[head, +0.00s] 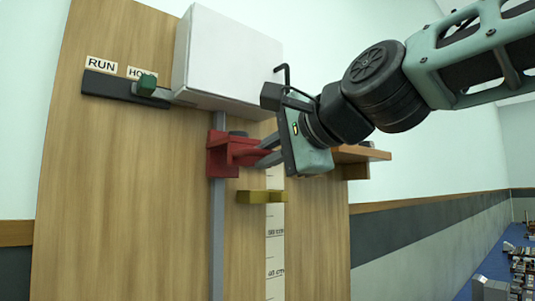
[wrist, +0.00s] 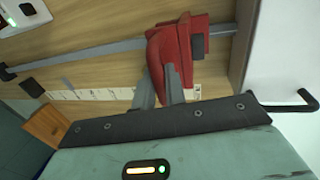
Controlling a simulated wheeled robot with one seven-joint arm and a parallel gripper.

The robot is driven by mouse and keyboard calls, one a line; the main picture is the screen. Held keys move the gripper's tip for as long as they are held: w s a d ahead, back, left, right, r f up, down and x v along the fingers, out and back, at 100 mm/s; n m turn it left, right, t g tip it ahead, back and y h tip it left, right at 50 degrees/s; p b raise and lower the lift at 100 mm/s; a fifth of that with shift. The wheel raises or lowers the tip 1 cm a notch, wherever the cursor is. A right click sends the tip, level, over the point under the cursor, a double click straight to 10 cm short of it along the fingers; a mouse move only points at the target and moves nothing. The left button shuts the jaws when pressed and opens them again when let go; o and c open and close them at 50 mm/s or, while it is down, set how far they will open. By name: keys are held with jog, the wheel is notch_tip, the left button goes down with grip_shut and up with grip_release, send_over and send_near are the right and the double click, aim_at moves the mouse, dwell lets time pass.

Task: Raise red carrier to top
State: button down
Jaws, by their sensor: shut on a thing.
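The red carrier (head: 222,155) sits on a grey vertical rail (head: 217,240) on the wooden board, a short way below the white box (head: 235,55). My gripper (head: 265,156) reaches in from the right, its fingers shut on the carrier's right-hand part. In the wrist view the red carrier (wrist: 168,55) lies on the rail (wrist: 110,57), and the fingers (wrist: 160,85) meet its near part. A small dark knob or block shows at the carrier in both views. The fingers partly hide the carrier's grasped part.
A yellow marker (head: 261,197) sits below the carrier over a paper scale (head: 275,250). A slider with a green knob (head: 147,85) is at upper left under RUN and a partly hidden label. A wooden shelf (head: 360,154) juts out at right, behind my gripper.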

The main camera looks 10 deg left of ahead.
jog(key=shift+r, duration=0.5)
jog(key=c, duration=1.5)
grip_release()
jog(key=shift+c, duration=0.2)
jog(key=shift+f, duration=0.1)
jog(key=shift+f, duration=0.15)
jog(key=shift+s+d+b, duration=0.4)
jog(key=shift+d+b, duration=0.1)
jog(key=shift+b, duration=0.35)
jog(key=b+v, duration=1.1)
jog(key=v, duration=0.5)
jog(key=shift+b, duration=0.35)
jog(key=shift+s, duration=0.15)
